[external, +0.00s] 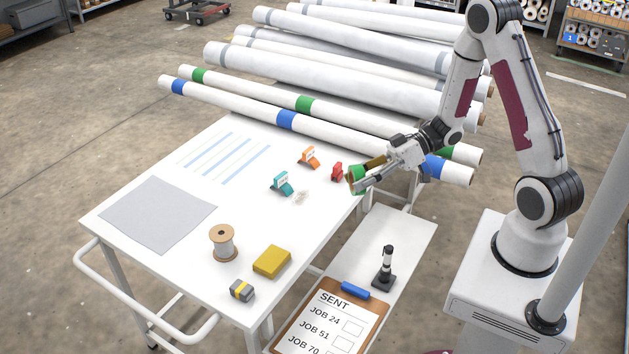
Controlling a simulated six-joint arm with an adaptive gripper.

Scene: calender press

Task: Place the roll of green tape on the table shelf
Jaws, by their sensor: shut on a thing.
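The roll of green tape (353,181) is at the right edge of the white table (190,258), near its far right corner. My gripper (364,179) is shut on the roll, reaching in from the right. The roll appears tilted on its side, and my fingers hide part of it. I cannot tell whether the roll touches the tabletop or is held just above it. A lower white shelf (408,232) extends from the table's right side, below and in front of my gripper.
The shelf carries a black-and-white post (386,268) and a clipboard (328,322). Red (337,172), orange (309,157) and teal (282,184) items stand on the table near the roll. Long wrapped rolls (330,120) lie behind. The shelf's far part is bare.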

